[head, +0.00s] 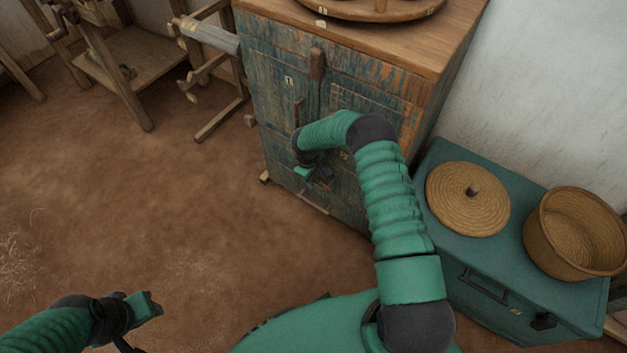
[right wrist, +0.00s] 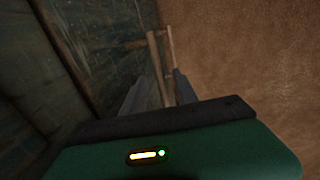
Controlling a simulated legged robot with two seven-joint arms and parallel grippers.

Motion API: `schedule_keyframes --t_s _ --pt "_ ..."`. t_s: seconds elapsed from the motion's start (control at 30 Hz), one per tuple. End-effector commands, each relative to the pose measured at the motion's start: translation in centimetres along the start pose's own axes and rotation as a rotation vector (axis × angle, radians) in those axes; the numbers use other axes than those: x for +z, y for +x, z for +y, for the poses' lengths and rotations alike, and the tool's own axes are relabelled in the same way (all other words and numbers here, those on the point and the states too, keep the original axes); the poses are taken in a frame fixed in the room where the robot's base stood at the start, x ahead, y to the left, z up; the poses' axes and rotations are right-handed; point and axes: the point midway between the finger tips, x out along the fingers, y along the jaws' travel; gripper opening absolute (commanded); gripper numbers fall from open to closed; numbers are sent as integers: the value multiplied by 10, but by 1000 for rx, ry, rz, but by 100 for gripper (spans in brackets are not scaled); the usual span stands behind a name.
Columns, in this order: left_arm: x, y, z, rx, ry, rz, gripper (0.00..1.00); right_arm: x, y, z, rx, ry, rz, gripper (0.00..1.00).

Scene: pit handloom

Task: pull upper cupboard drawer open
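The wooden cupboard (head: 285,85), with worn blue-green paint, stands at the top middle of the head view. My right gripper (head: 312,173) is low at its front, and my right arm hides much of the lower front, so drawer edges are hard to make out. In the right wrist view the two fingers of my right gripper (right wrist: 160,92) are apart. A wooden bar handle (right wrist: 154,62) stands out from the cupboard front (right wrist: 75,60) and lies in line with the gap between them; contact cannot be told. My left gripper (head: 140,308) is over the floor at lower left, away from the cupboard.
A teal chest (head: 480,275) stands right of the cupboard, with a round woven lid (head: 468,198) and a woven basket (head: 575,235) on top. A round wooden tray (head: 375,8) is on the cupboard. Wooden frames (head: 135,60) stand at upper left. The brown floor (head: 150,210) is mostly clear.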

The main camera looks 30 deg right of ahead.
Motion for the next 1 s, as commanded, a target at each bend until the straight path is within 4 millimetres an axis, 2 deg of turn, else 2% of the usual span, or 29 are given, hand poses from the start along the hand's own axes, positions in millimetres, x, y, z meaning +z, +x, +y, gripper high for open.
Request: schedule_keyframes --t_s 0.3,0.57,1.0 --pt "0 1 0 0 -1 0 36 0 3 1 0 1 1 34" --pt "0 1 0 0 0 0 36 0 4 1 0 0 1 0" --pt "0 1 0 0 0 0 36 0 3 1 1 1 0 0"
